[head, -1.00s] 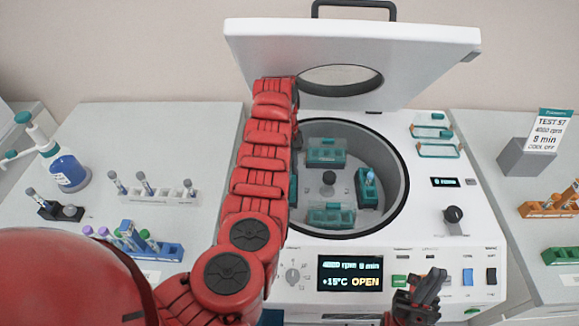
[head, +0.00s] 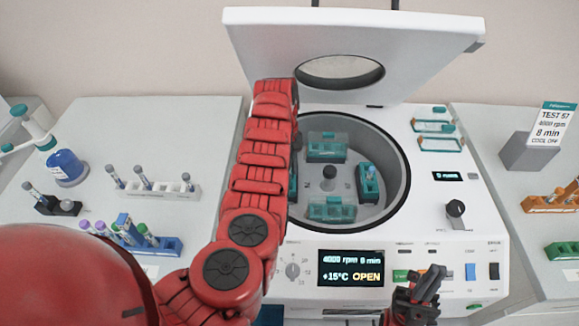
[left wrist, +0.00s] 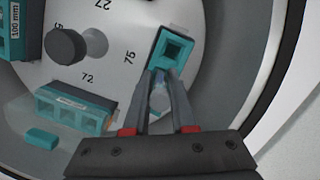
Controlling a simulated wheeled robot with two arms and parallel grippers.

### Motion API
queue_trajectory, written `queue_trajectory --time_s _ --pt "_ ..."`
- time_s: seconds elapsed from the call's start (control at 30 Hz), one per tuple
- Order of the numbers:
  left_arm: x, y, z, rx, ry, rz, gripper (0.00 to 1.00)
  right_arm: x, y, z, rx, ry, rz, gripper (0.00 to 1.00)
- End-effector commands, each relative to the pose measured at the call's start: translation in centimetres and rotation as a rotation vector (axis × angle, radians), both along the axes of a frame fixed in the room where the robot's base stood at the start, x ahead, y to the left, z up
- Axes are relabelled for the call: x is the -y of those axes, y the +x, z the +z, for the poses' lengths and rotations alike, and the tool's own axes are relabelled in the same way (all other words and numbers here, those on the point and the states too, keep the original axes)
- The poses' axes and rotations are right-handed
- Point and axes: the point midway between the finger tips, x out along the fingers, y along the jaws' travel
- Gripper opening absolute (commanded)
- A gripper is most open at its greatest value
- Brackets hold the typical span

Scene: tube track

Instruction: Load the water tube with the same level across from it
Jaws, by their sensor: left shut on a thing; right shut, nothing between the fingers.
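The open centrifuge (head: 420,210) has teal buckets around a central hub (head: 329,178). The far bucket (head: 327,147) and near bucket (head: 331,210) show no tube. My left arm reaches over the bowl and hides most of the left bucket; its gripper is hidden in the head view. In the left wrist view my left gripper (left wrist: 160,92) is shut on a pale translucent tube (left wrist: 159,101), beside a teal bucket with an open square slot (left wrist: 173,51). My right gripper (head: 428,285) is shut and empty before the centrifuge's front panel.
The raised lid (head: 430,55) stands behind the bowl. A white rack (head: 155,189), a blue rack (head: 165,246) and a blue bottle (head: 67,167) are on the left bench.

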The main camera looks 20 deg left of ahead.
Motion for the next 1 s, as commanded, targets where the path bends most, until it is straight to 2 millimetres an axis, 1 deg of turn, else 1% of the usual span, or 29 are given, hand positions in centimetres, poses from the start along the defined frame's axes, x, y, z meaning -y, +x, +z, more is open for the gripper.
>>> queue_trajectory --time_s 0.23,0.27,0.4,0.43,1.0 --pt "0.00 0.00 -0.02 0.000 0.000 0.000 0.00 0.00 0.01 -0.01 0.000 0.000 0.000 0.00" --pt "0.00 -0.01 -0.03 0.000 0.000 0.000 0.29 0.00 0.00 -0.01 0.000 0.000 0.000 0.00" --pt "0.00 -0.02 -0.03 0.000 0.000 0.000 0.54 0.00 0.00 -0.01 0.000 0.000 0.000 0.00" --pt "0.00 -0.02 -0.03 -0.001 -0.001 0.000 0.59 0.00 0.00 -0.01 0.000 0.000 0.000 0.00" --pt "0.01 -0.02 -0.03 -0.001 0.000 0.000 0.59 0.00 0.00 0.00 0.000 0.000 0.000 0.00"
